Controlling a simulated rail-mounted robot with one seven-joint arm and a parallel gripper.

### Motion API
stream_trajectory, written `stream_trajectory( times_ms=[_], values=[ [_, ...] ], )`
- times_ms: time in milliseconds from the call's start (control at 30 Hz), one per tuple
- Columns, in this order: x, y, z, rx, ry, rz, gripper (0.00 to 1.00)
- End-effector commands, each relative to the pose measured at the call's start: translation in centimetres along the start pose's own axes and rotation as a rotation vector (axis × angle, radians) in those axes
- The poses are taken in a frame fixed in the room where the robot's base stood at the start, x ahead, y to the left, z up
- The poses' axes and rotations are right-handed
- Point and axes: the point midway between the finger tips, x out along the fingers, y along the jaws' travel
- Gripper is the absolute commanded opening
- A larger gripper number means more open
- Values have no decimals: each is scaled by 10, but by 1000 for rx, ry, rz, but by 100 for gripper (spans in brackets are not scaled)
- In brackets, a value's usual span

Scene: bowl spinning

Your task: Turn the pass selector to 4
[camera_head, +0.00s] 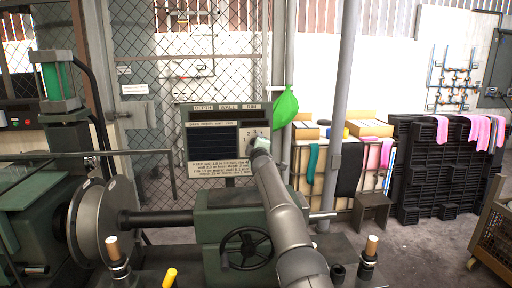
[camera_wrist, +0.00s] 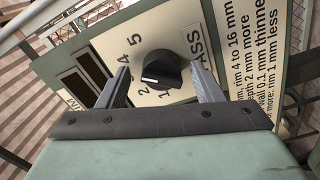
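The pass selector is a round black knob (camera_wrist: 162,70) on a cream panel plate (camera_wrist: 190,28) in the wrist view. Its white mark is at the lower left, toward the printed 2. The digits 1, 2, 4 and 5 show around it; a 3 is not visible. My gripper (camera_wrist: 160,68) is open, with one finger on each side of the knob and visible gaps to it. In the head view my gripper (camera_head: 260,143) is at the right side of the control panel (camera_head: 216,146), and my arm hides part of that area.
Below the panel is a green lathe-like machine (camera_head: 212,232) with a handwheel (camera_head: 246,248) and a large metal disc (camera_head: 92,222). A green bag (camera_head: 286,107) hangs just right of the panel. A grey post (camera_head: 343,110) stands farther right.

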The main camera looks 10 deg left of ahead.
Motion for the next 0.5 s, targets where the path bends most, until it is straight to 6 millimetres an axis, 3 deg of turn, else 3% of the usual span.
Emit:
stream_trajectory(
  times_ms=[267,500],
  values=[
    [-1,-3,0,-1,0,-2,60],
    [-16,-8,1,-2,1,0,60]
  ],
)
